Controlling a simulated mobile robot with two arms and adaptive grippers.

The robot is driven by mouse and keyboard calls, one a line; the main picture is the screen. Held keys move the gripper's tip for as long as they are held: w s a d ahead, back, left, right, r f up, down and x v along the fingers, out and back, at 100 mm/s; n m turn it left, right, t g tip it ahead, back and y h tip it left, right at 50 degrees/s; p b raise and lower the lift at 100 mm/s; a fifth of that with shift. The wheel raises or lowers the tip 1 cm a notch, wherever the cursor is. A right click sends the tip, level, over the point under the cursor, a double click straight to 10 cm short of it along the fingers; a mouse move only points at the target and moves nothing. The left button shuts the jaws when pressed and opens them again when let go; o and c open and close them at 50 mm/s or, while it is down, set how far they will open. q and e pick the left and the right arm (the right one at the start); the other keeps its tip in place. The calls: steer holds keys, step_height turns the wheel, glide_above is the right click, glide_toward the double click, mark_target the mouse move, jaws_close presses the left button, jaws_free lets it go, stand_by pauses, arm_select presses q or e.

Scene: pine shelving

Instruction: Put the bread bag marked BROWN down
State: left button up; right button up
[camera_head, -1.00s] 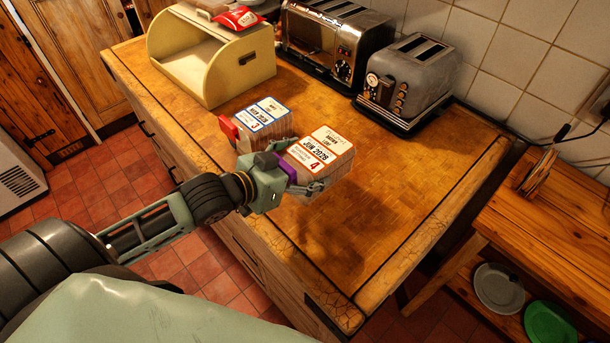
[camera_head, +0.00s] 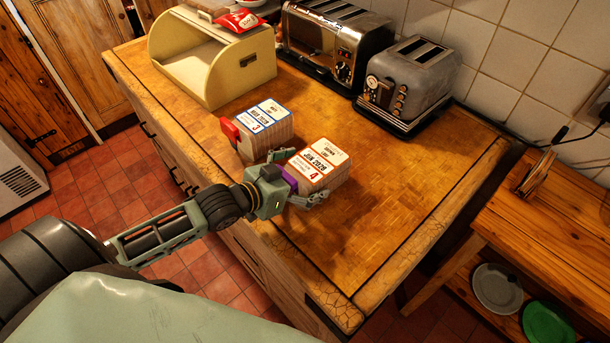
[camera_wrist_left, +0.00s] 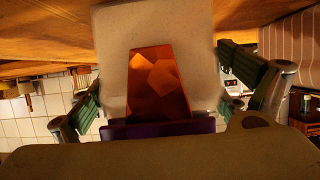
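A bread bag with an orange-edged label (camera_head: 318,163), reading JUN and 4, rests on the worktop near its front edge; its smaller print is too small to read. It has a purple closure at its near end. In the left wrist view the pale bag (camera_wrist_left: 116,62) with an orange patch fills the middle. My left gripper (camera_head: 297,178) is around it, one finger on each side. The fingers look spread, with small gaps beside the bag. A second bag with a blue-edged label (camera_head: 266,118) and red closure stands just beyond. My right gripper is out of view.
A cream bread bin (camera_head: 245,75) with a red packet (camera_head: 238,20) on top stands at the back left. A steel toaster (camera_head: 330,40) and a grey toaster (camera_head: 408,80) line the wall. The worktop (camera_head: 400,190) is clear to the right.

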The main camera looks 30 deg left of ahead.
arm_select(q)
steer(key=shift+s, duration=0.1)
stand_by(0.3)
steer(key=v, duration=1.2)
